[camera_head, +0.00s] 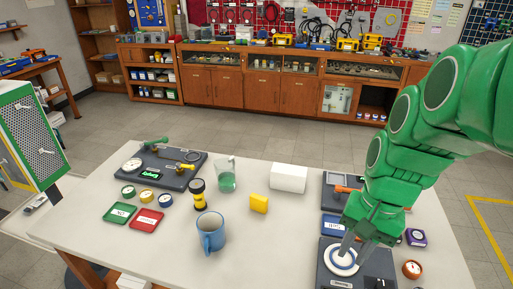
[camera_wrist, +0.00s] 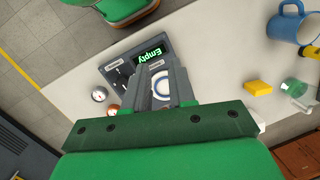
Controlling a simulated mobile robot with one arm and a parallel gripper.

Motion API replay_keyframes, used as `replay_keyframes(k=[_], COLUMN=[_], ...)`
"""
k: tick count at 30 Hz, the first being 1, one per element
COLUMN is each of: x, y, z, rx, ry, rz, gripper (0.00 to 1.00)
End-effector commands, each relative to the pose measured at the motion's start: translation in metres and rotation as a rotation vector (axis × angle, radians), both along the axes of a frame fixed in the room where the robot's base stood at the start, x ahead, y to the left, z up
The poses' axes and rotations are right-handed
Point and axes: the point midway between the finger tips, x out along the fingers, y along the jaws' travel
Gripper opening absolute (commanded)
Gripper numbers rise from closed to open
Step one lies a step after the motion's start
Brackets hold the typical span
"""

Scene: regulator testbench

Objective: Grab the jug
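The jug (camera_head: 226,176) is a clear vessel with green liquid in its lower part. It stands upright on the white table, left of the white box. In the wrist view it shows near the right edge (camera_wrist: 293,88). My gripper (camera_head: 349,247) is at the right side of the table, over a dark device with a white round plate (camera_head: 341,258), well apart from the jug. In the wrist view my gripper (camera_wrist: 160,86) has its fingers spread, with the plate seen between them and nothing held.
A blue mug (camera_head: 211,236), a yellow-black cylinder (camera_head: 199,195), a yellow block (camera_head: 259,203) and a white box (camera_head: 289,178) surround the jug. A dark testbench (camera_head: 163,168) stands at left, with green (camera_head: 120,214) and red (camera_head: 147,220) trays before it. The front middle is clear.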

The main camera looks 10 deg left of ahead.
Motion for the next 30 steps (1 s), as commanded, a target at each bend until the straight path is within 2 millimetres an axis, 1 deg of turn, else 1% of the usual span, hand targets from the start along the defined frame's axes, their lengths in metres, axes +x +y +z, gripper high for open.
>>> replay_keyframes(k=[1,14,24,30], x=[0.014,0.115,0.191,0.234], y=[0.006,0.065,0.115,0.145], z=[0.000,0.003,-0.005,-0.015], rx=[0.010,0.107,0.181,0.221], ry=[0.004,0.042,0.097,0.138], rz=[-0.022,-0.246,-0.422,-0.523], gripper=[0.25,0.25,0.25,0.25])
